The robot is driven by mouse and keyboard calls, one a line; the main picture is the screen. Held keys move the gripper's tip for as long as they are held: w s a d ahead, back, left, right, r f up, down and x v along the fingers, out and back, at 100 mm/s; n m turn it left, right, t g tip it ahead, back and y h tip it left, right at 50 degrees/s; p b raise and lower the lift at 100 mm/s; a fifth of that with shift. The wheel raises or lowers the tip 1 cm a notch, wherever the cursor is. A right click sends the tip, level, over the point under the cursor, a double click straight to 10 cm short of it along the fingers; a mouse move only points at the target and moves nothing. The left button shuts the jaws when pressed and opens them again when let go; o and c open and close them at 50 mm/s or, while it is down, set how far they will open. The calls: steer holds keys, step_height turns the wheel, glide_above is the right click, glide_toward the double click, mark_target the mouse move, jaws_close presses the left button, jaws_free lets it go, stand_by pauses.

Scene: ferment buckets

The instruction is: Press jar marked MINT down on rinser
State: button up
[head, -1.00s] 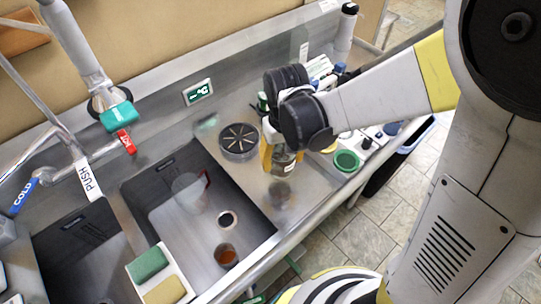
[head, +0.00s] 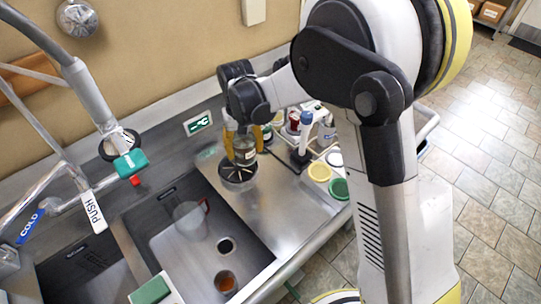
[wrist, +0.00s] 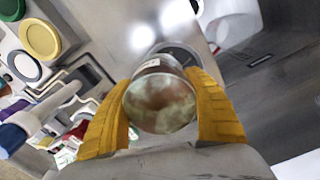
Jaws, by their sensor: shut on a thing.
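My gripper (head: 243,138) is shut on a clear glass jar (head: 245,153), one yellow finger on each side. In the wrist view the jar (wrist: 160,103) shows a round glass end with blotchy green-brown residue, facing the camera. A pale label shows near its far end; I cannot read its marking. The rinser (head: 238,180), a round dark spoked disc set in the steel counter, lies directly below the jar. In the wrist view part of its rim (wrist: 178,49) shows behind the jar. I cannot tell whether jar and rinser touch.
The sink basin (head: 180,240) left of the rinser holds a clear jug (head: 190,220) and an amber cup (head: 225,282). Right of my gripper are a white rack with bottles (head: 302,140), a yellow lid (head: 319,172) and a green lid (head: 339,189). Bare counter (head: 285,205) lies in front.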

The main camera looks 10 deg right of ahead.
mark_target(238, 168)
steer(key=shift+w+a+f+b, duration=0.45)
steer(key=shift+a+f+b, duration=0.05)
steer(key=shift+f, duration=0.65)
steer(key=shift+w+a+f+b, duration=0.4)
steer(key=shift+a+f+b, duration=0.1)
steer(key=shift+f, duration=0.7)
steer(key=shift+w+a+f+b, duration=0.45)
steer(key=shift+f+b, duration=0.05)
steer(key=shift+f, duration=0.65)
steer(key=shift+f+b, duration=1.05)
steer(key=shift+b, duration=0.05)
steer(key=shift+r, duration=0.1)
step_height(238, 168, up, 8)
steer(key=p, duration=0.4)
stand_by(0.6)
